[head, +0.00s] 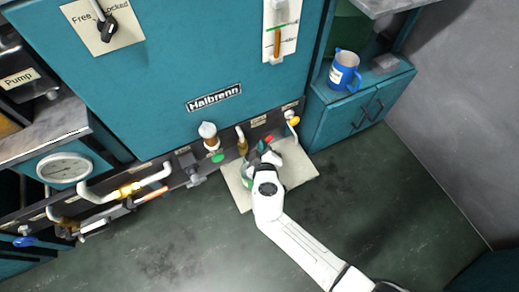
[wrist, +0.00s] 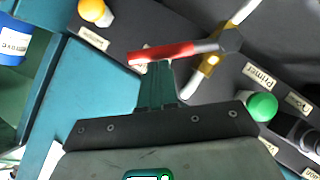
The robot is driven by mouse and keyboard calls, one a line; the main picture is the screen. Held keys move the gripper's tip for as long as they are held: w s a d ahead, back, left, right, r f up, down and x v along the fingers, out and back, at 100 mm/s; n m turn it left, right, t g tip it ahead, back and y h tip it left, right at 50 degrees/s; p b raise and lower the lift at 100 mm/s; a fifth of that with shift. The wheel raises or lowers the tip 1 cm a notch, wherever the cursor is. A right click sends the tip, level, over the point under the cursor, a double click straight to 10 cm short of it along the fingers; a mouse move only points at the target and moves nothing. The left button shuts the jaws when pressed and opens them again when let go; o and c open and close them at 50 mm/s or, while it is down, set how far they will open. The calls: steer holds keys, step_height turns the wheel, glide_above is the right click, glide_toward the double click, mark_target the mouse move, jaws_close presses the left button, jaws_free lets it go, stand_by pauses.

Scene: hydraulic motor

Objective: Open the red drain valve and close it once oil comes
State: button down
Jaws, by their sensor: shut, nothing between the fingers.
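The red valve lever (wrist: 165,52) runs left from its brass body (wrist: 208,64) in the wrist view, at an angle to the pale pipe. In the head view, the red lever (head: 268,139) shows just beyond my gripper, right of the brass valve (head: 242,144). My gripper (wrist: 155,68) is shut and empty. Its fingertips are right at the lever's lower side; I cannot tell whether they touch. In the head view my gripper (head: 264,150) is low in front of the machine and partly hides the valve's outlet. No oil stream shows.
A pale tray or mat (head: 299,172) lies on the floor under my gripper. A green knob (wrist: 262,107) sits near the "Primer" label, and a yellow knob (wrist: 92,10) is upper left. A blue jug (head: 344,72) stands on the teal cabinet (head: 325,120). The front floor is clear.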

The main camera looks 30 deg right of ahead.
steer(key=shift+d+f+m, duration=0.2)
steer(key=shift+d+m, duration=0.1)
steer(key=shift+d, duration=0.1)
stand_by(0.5)
steer(key=shift+d+f+m+g+y+p, duration=0.2)
steer(key=shift+d+f+m+y+p, duration=0.3)
steer(key=shift+d+f+m+y, duration=0.45)
steer(key=shift+d+f+m+g+y+p, duration=0.2)
steer(key=shift+d+f+m+y+p, duration=0.4)
steer(key=shift+f+y, duration=0.55)
steer(key=shift+d, duration=0.2)
steer(key=w+r+p+v, duration=0.1)
steer(key=r+p+v, duration=0.1)
steer(key=p+v, duration=0.5)
steer(key=v, duration=0.5)
steer(key=shift+d+r, duration=0.3)
steer(key=shift+r, duration=0.05)
steer(key=shift+s, duration=0.15)
